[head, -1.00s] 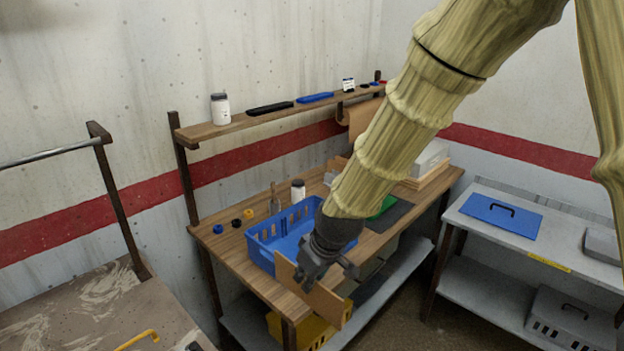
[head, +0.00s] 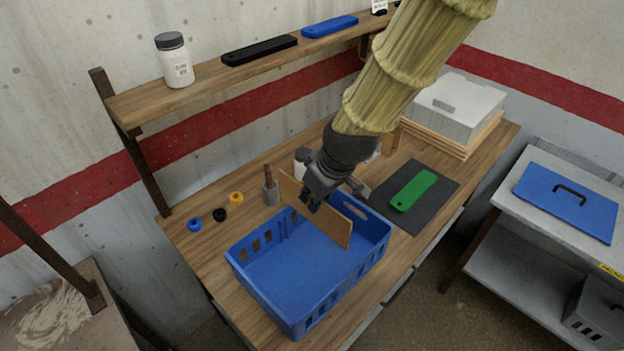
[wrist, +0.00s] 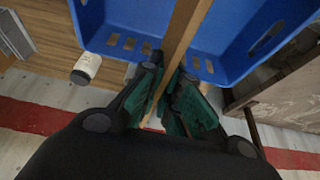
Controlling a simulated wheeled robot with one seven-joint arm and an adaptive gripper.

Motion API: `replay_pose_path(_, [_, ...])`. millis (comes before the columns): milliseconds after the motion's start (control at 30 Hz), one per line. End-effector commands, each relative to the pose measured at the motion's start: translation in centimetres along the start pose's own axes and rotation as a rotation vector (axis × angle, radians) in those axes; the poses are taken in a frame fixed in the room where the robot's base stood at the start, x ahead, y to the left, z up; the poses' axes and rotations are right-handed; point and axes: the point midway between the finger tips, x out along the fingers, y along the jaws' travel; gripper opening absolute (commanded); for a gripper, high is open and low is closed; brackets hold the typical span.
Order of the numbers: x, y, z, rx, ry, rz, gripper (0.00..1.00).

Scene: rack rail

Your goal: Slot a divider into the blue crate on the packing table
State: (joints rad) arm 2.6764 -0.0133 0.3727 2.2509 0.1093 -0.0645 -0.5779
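The blue crate (head: 293,315) stands on the packing table (head: 190,255); its floor looks empty. My gripper (head: 322,198) is shut on a flat wooden divider (head: 335,225) by its upper edge. The divider is above the right part of the crate and spans toward its far wall. I cannot tell how far its lower edge reaches below the rim. In the wrist view, the green-padded fingers (wrist: 165,105) press on both faces of the divider (wrist: 185,30), seen edge-on, with the crate (wrist: 240,50) behind it.
A green bar (head: 415,190) lies on a dark mat (head: 440,205) right of the crate. A white bottle (wrist: 86,68) stands behind the crate. A shelf (head: 130,105) overhangs the table's back.

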Motion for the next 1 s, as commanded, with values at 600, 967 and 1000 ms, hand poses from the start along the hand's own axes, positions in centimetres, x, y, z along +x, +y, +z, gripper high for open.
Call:
replay_pose_path(600, [5.6,1.0,0.2,-0.002,-0.016,-0.019,0.0])
replay_pose_path(967, [8.2,1.6,1.1,0.003,-0.021,-0.02,0.0])
replay_pose_path(1000, [8.1,1.3,1.4,0.002,-0.019,-0.019,0.0])
